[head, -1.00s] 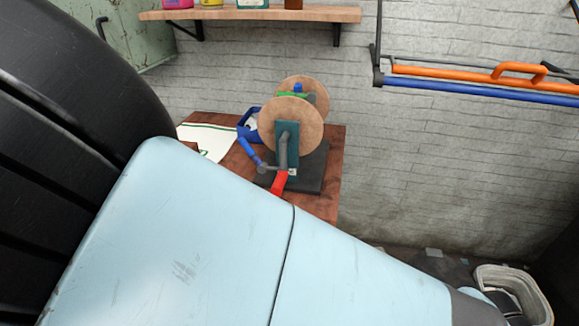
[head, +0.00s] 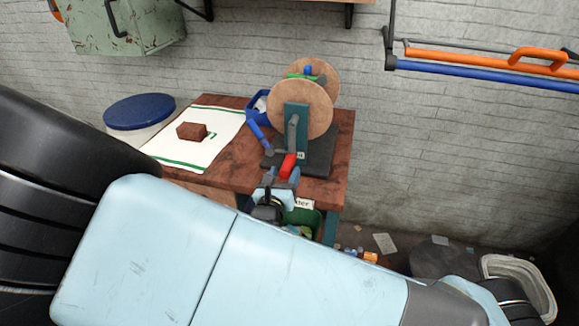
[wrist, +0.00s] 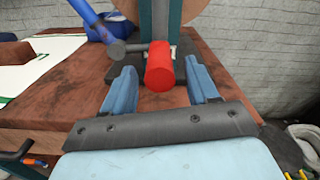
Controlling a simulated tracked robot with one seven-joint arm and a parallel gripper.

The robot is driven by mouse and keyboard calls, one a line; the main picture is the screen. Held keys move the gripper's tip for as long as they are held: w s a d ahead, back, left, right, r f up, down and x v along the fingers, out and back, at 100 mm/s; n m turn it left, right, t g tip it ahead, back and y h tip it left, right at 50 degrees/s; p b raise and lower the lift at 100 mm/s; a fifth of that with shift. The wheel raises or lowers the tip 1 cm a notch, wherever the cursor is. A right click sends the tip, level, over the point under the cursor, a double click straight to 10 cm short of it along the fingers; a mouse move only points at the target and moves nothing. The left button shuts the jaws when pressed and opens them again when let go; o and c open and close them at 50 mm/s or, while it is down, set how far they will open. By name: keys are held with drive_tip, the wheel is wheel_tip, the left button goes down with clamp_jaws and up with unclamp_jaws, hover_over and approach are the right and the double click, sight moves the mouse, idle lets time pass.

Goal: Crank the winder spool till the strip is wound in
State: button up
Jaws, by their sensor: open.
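The winder (head: 295,117) stands on a dark base on the wooden table, with two round wooden discs as its spool and a teal upright. Its grey crank arm (head: 292,132) hangs down and ends in a red handle (head: 288,165). A blue bar (head: 258,136) slants beside the spool; I cannot tell whether it is the strip. My gripper (head: 281,176) is open at the table's front edge, by the handle. In the wrist view the red handle (wrist: 159,68) shows between my open fingertips (wrist: 160,75), with gaps on both sides.
A brown block (head: 191,131) sits on a white, green-edged mat (head: 215,124) left of the winder. A blue bin (head: 256,104) stands behind. A blue-lidded tub (head: 139,112) is farther left. An orange and blue rail (head: 480,80) runs along the wall.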

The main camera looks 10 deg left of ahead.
drive_tip(key=shift+w+d, duration=0.1)
drive_tip(key=shift+w, duration=1)
drive_tip(key=shift+c, duration=0.2)
clamp_jaws()
